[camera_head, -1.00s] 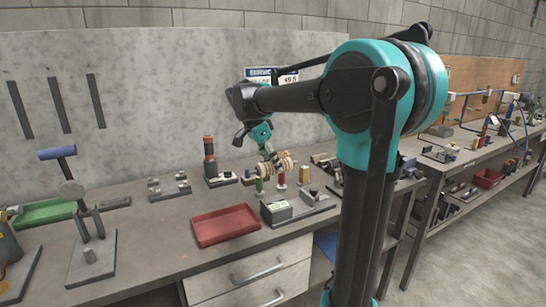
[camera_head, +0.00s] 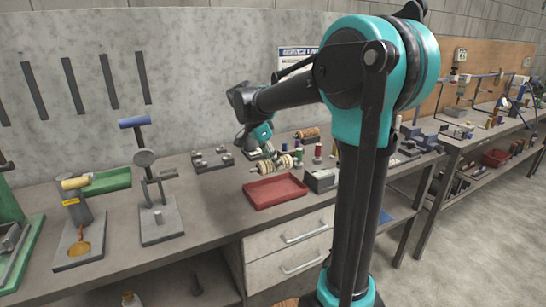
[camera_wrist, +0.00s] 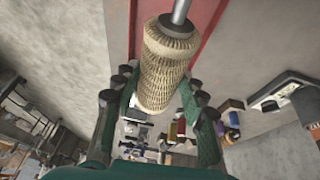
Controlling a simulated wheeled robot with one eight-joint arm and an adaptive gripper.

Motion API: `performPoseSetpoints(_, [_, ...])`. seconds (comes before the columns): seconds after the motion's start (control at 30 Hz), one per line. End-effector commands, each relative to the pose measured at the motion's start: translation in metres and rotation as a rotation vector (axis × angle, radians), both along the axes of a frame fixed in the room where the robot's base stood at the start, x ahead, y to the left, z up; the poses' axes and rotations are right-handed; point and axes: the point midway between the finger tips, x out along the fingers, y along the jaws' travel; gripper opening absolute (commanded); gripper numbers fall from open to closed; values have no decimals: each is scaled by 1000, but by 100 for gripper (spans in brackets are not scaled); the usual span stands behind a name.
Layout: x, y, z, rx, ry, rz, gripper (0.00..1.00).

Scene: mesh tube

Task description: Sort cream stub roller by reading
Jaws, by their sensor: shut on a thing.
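My gripper (camera_head: 268,152) is shut on a cream roller (camera_head: 277,163) with a woven-looking surface. The wrist view shows the roller (camera_wrist: 165,65) between the fingers (camera_wrist: 156,98), with a metal shaft at its far end. The roller is held near the back edge of a red tray (camera_head: 275,203). The red tray (camera_wrist: 208,22) also shows behind the roller in the wrist view. A green tray (camera_head: 110,181) lies to the left. A stand (camera_head: 159,220) with a round disc and blue top stands left of centre. No reading is legible.
A yellow-topped stand (camera_head: 76,220) is at the left. A metal block fixture (camera_head: 212,160) lies behind the red tray, and a grey box device (camera_head: 321,180) is on its right. Several spools and an orange-tan roller (camera_head: 307,133) stand behind. The bench between disc stand and red tray is clear.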

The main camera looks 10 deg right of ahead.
Motion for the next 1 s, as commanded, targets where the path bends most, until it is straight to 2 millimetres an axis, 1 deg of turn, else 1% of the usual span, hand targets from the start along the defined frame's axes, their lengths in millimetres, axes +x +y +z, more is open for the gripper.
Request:
performPoseSetpoints(0.3, [0,0,-29,0,0,0,0])
performPoseSetpoints(0.6, [0,0,-53,0,0,0,0])
performPoseSetpoints(0.8, [0,0,-60,0,0,0,0])
performPoseSetpoints(1.0, [0,0,-62,0,0,0,0])
